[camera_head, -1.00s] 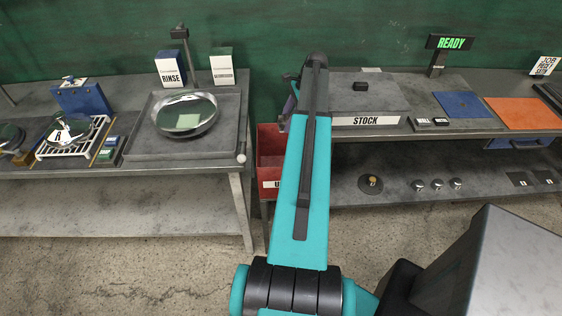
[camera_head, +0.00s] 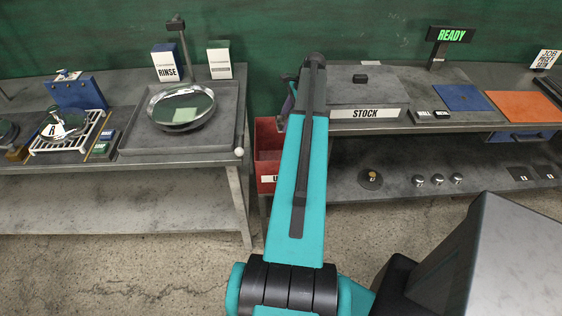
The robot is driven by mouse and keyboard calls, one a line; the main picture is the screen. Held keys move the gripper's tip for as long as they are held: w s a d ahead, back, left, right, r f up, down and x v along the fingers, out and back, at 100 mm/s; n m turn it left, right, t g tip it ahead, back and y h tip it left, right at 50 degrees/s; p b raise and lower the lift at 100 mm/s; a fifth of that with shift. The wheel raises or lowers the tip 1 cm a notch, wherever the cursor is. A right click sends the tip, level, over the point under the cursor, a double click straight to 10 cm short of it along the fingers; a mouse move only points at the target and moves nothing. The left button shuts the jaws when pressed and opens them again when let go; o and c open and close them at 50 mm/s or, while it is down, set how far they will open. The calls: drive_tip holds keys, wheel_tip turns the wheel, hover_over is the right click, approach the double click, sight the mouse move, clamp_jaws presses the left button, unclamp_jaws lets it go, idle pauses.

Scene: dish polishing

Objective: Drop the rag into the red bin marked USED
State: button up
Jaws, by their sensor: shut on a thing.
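The red bin (camera_head: 265,141) stands in the gap between the two benches. The arm covers its right part, and only the start of its white label shows, a "U". My teal arm reaches forward over the bin's right side. My gripper (camera_head: 288,101) is at the arm's far end, above and slightly behind the bin's opening, mostly hidden by the arm. A small purple-grey piece, seemingly the rag (camera_head: 287,107), shows at the gripper, above the bin. The gripper is shut on it.
The left bench holds a tray (camera_head: 225,137) with a round metal dish (camera_head: 181,107), a RINSE box (camera_head: 167,62) and a white rack (camera_head: 66,140). The right bench holds a STOCK block (camera_head: 365,113), blue mat (camera_head: 462,98) and orange mat (camera_head: 523,105). A green wall closes the back.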

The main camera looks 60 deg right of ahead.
drive_tip(key=shift+f+b, duration=0.55)
drive_tip(key=shift+f, duration=0.55)
drive_tip(key=o, duration=1.1)
drive_tip(key=shift+r, duration=0.15)
drive_tip(key=b+v, duration=0.3)
drive_tip(key=v, duration=1)
drive_tip(key=shift+r+b, duration=0.3)
drive_tip(key=shift+b, duration=0.1)
drive_tip(key=shift+d+f, duration=0.1)
